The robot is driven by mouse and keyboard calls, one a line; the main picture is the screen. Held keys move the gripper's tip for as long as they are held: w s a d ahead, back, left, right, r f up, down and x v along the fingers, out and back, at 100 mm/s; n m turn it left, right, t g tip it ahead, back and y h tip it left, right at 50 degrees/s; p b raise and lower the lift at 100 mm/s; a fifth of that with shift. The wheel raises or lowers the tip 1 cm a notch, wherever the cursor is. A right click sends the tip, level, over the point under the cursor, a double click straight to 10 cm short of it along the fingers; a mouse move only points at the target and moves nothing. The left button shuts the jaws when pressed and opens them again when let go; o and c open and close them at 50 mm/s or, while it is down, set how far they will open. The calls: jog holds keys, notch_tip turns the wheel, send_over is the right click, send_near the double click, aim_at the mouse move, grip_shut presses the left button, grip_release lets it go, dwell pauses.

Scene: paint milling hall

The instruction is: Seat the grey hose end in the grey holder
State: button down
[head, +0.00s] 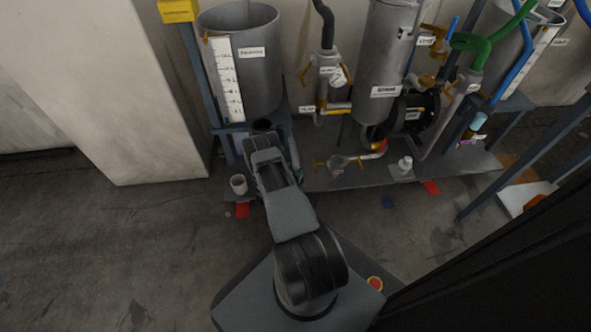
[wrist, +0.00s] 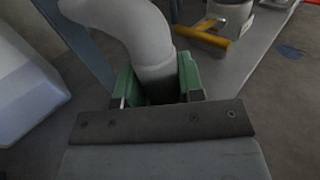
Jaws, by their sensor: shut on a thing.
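The grey hose end (wrist: 157,70) is between the green fingers of my gripper (wrist: 160,88) in the wrist view, and the gripper is shut on it. The hose is thick and light grey, and bends up and to the left out of the fingers. Its lower tip is hidden behind the dark gripper plate. In the head view my arm covers most of the gripper and hose, just below the large grey tank (head: 262,75). I cannot make out the grey holder for certain in either view, nor whether the hose end touches it.
A blue-grey frame post (head: 198,70) stands left of the tank. A white cup (head: 238,184) stands left of my arm. A valve with a yellow handle shows in the wrist view (wrist: 212,38). A brass-handled valve (head: 337,164) is to the right. Open floor lies left.

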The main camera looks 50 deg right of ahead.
jog(key=shift+f, duration=0.3)
jog(key=shift+f, duration=0.4)
jog(key=c, duration=0.7)
grip_release()
jog(key=shift+o, duration=0.2)
jog(key=s+a+p, duration=0.1)
jog(key=a+p, duration=0.3)
jog(key=a, duration=0.9)
jog(key=shift+a, duration=0.4)
